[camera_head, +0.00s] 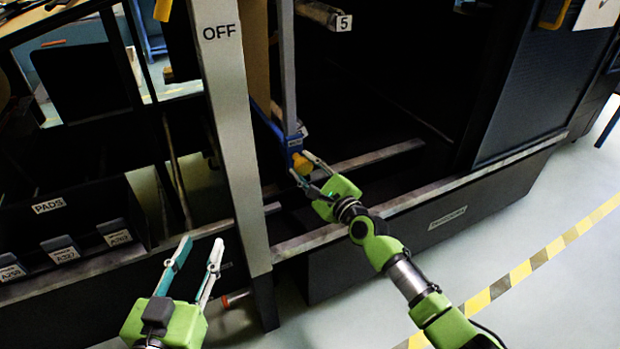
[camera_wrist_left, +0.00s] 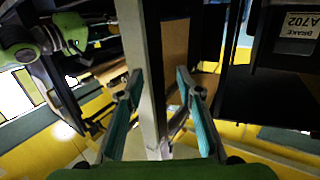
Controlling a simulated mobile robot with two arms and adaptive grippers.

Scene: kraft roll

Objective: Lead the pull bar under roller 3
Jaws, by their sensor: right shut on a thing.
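The pull bar (camera_head: 293,140) is blue and shows in the head view beside the OFF post, with brown kraft paper (camera_head: 257,60) behind and above it. My left gripper (camera_head: 196,250) is open and empty, low in front of the frame, left of the OFF post's foot. In the left wrist view its open fingers (camera_wrist_left: 159,88) appear either side of a pale post. No label for roller 3 is readable; much of the frame's inside is dark.
The pale OFF post (camera_head: 228,110) stands between my grippers. A roller labelled 5 (camera_head: 325,15) is at the top. Metal rails (camera_head: 340,230) cross low in the frame. A PADS bin (camera_head: 65,235) is at left. Open floor (camera_head: 570,270) with striped tape lies at right.

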